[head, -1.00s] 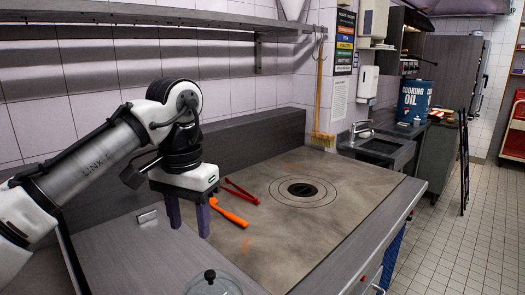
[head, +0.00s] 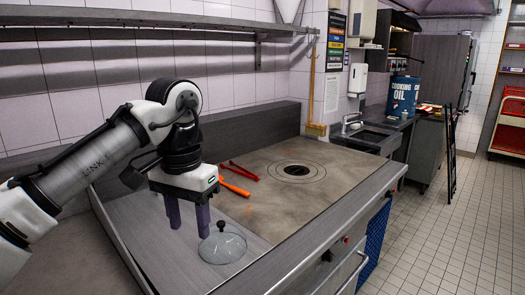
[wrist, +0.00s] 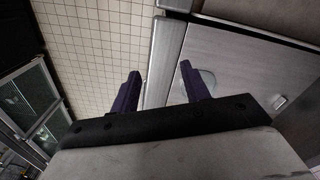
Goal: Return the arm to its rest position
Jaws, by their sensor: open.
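My gripper (head: 187,217) hangs from my arm above the steel counter at the left of the cooking surface, in the head view. Its two purple fingers are apart with nothing between them. The fingers also show in the wrist view (wrist: 160,88), spread and empty, with the counter edge and tiled floor beyond. My arm reaches in from the left, bent at the elbow. Whether the fingertips touch anything is not clear; they look clear of the counter.
A glass lid (head: 222,247) with a black knob lies just right of my gripper. An orange-handled tool (head: 234,189) and red tongs (head: 244,173) lie on the cooking surface (head: 310,205). A shelf (head: 150,18) runs along the wall above. Tiled floor (head: 440,235) is open at right.

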